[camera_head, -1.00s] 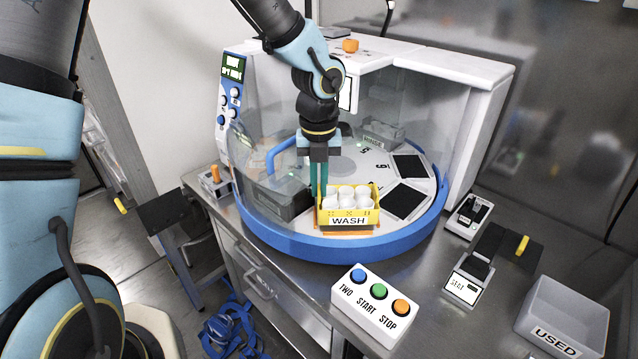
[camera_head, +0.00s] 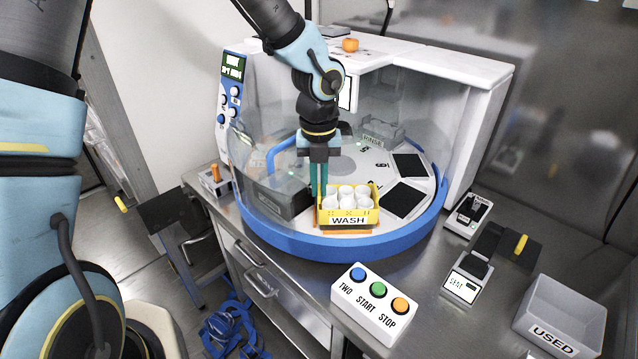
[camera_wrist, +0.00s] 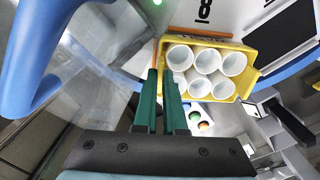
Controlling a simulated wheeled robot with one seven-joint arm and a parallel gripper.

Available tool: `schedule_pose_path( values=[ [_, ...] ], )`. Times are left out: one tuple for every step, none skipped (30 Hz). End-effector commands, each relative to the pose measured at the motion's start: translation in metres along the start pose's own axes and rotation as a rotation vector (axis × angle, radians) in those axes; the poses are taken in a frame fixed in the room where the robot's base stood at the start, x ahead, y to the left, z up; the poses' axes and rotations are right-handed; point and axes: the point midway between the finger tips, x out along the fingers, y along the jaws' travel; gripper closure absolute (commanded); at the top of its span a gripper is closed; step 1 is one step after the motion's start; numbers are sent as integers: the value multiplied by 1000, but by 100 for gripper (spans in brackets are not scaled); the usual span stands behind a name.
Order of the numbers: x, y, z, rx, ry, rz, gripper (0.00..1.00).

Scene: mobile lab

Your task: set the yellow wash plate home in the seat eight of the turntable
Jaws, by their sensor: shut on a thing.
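The yellow wash plate (camera_head: 371,213) is a small box marked WASH that holds several white cups. It is at the front of the turntable (camera_head: 290,238), over a seat edged in orange (camera_head: 345,232). My gripper (camera_head: 319,196) points down, with its green fingers shut on the left wall of the plate. In the wrist view, my gripper (camera_wrist: 167,80) reaches the near side of the yellow plate (camera_wrist: 249,70). An 8 (camera_wrist: 204,10) is printed on the turntable just beyond it. The plate looks level. Its underside is hidden, so I cannot tell whether it touches the seat.
A clear curved guard (camera_head: 265,150) surrounds the turntable's left and back. A grey RINSE holder (camera_head: 378,130) and dark seats (camera_head: 404,200) are on the disc. A button box (camera_head: 375,310) stands in front, and a grey USED bin (camera_head: 560,315) is at the right.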

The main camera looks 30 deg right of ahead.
Motion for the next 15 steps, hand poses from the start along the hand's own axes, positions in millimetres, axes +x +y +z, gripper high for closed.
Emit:
schedule_pose_path(
  values=[
    [2, 0, 0, 0, 0, 0, 100],
    [3, 0, 0, 0, 0, 0, 100],
    [4, 0, 0, 0, 0, 0, 100],
    [4, 0, 0, 0, 0, 0, 100],
    [5, 0, 0, 0, 0, 0, 100],
    [6, 0, 0, 0, 0, 0, 100],
    [7, 0, 0, 0, 0, 0, 100],
    [8, 0, 0, 0, 0, 0, 100],
    [8, 0, 0, 0, 0, 0, 100],
    [9, 0, 0, 0, 0, 0, 100],
    [10, 0, 0, 0, 0, 0, 100],
    [11, 0, 0, 0, 0, 0, 100],
    [12, 0, 0, 0, 0, 0, 100],
    [12, 0, 0, 0, 0, 0, 100],
    [13, 0, 0, 0, 0, 0, 100]
  ],
)
